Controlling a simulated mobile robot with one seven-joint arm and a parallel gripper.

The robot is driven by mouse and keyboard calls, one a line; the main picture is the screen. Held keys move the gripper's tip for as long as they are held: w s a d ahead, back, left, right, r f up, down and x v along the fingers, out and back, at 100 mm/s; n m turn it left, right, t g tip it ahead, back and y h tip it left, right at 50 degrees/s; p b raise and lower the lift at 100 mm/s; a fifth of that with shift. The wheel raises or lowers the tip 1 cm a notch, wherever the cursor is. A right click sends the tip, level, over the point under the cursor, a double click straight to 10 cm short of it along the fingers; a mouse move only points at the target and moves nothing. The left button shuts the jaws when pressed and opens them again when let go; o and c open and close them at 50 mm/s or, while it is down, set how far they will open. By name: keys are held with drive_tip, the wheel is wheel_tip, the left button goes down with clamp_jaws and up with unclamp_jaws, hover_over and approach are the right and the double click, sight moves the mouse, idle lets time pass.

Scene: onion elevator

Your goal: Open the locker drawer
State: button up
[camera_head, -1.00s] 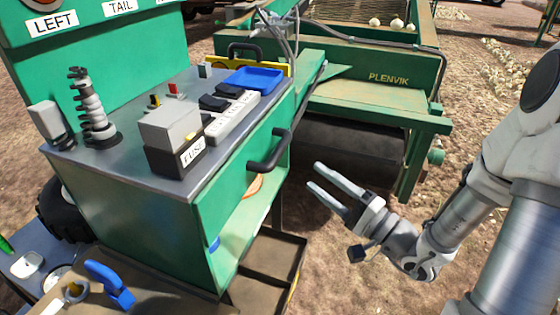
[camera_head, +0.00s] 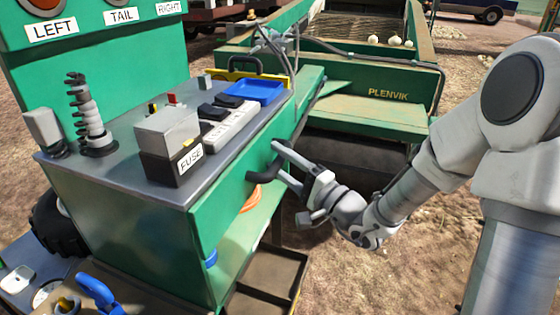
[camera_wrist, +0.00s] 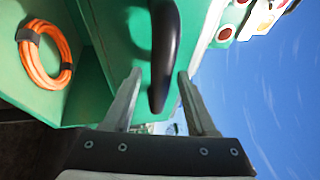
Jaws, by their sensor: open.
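The locker drawer (camera_head: 228,197) is the green front under the grey bench top, and it looks shut. Its black bar handle (camera_head: 262,176) sticks out from the front; the handle also shows in the wrist view (camera_wrist: 166,50). My gripper (camera_head: 276,162) is open at the handle, with its fingers pointing left toward the drawer. In the wrist view my gripper (camera_wrist: 158,75) has one finger on each side of the handle's near end. I cannot tell whether either finger touches it. The fingers hide part of the handle in the head view.
A fuse box (camera_head: 170,145), a power strip (camera_head: 230,125) and a blue tray (camera_head: 254,91) stand on the bench top (camera_head: 122,135). An orange cable coil (camera_wrist: 45,55) hangs in the open shelf below the drawer. A green PLENVIK machine (camera_head: 375,105) stands behind.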

clamp_jaws()
idle(1.4)
